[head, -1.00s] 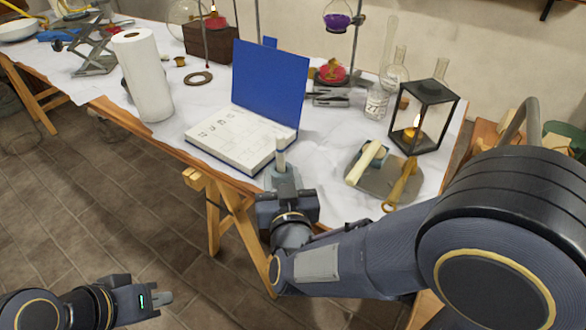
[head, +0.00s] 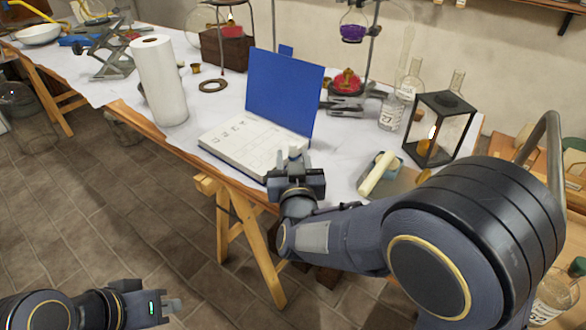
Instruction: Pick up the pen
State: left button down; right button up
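I cannot make out a pen anywhere in the head view; it may be hidden behind my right gripper or too small to see. My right gripper (head: 293,157) is over the table's front edge, at the near right corner of the open book (head: 246,146). My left gripper (head: 176,306) is low at the bottom left, over the floor and away from the table. It is seen from the side, so its opening is unclear.
A paper towel roll (head: 163,85) stands left of the book. Right of my gripper are a tray holding a pale bar (head: 377,174) and a black lantern (head: 437,130). Glassware stands behind them. White cloth (head: 205,112) between roll and book is clear.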

grip_shut()
jog(key=shift+r, duration=0.1)
